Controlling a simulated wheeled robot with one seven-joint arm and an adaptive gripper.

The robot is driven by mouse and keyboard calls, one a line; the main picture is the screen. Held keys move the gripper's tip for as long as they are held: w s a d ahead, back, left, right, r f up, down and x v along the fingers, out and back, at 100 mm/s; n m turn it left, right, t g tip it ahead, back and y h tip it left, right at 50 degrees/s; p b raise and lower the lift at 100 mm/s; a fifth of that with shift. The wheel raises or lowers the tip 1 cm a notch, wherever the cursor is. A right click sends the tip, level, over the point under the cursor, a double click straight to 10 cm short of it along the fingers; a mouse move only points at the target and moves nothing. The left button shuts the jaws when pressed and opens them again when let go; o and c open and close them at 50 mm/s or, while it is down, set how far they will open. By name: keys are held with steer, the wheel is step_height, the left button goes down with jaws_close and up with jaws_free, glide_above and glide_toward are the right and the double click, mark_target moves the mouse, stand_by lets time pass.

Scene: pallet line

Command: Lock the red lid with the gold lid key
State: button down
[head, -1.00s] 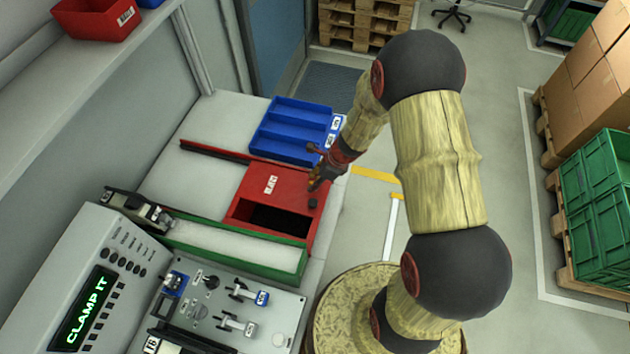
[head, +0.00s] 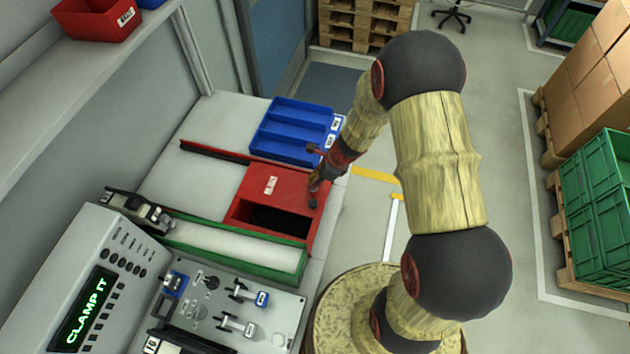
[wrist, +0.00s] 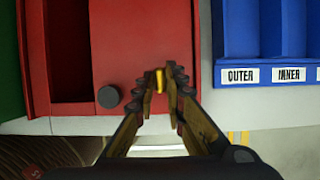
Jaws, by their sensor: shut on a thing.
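The red lid (head: 271,186) lies on a red box (head: 237,215) with a dark opening along its near side. In the wrist view the lid (wrist: 130,40) fills the middle. My gripper (head: 314,190) is at the box's right end. In the wrist view my gripper (wrist: 160,88) is shut on the gold lid key (wrist: 159,80), a small yellow piece showing between the fingertips. The fingers hide most of the key and the spot under it, so I cannot tell whether it sits in a lock. A dark round knob (wrist: 108,96) is left of the fingers.
A blue tray (head: 290,130) with compartments labelled OUTER and INNER stands beyond the box. A green-edged channel (head: 235,245) runs along its near side. A control panel (head: 235,310) and a screen reading CLAMP IT (head: 86,308) are nearer.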

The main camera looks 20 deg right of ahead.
steer(key=shift+n, duration=0.3)
steer(key=n+g+p, duration=0.1)
steer(key=n, duration=0.2)
steer(key=shift+w+n+g, duration=0.15)
steer(key=shift+n+g, duration=0.15)
steer(key=n+g, duration=0.1)
steer(key=n, duration=0.1)
steer(key=n+p, duration=0.1)
steer(key=n, duration=0.1)
steer(key=shift+w+n+g+y, duration=0.15)
steer(key=shift+n+g+y, duration=0.15)
steer(key=shift+g, duration=0.1)
steer(key=n+g, duration=0.1)
steer(key=n, duration=0.1)
steer(key=n+g, duration=0.1)
steer(key=n, duration=0.2)
steer(key=shift+w+h, duration=0.15)
steer(key=shift+h, duration=0.25)
steer(key=shift+a+n+g+h+b, duration=0.1)
steer(key=shift+n+g+h+b, duration=0.4)
steer(key=shift+n, duration=1.5)
steer(key=c, duration=1.8)
jaws_free()
steer(key=shift+c, duration=0.2)
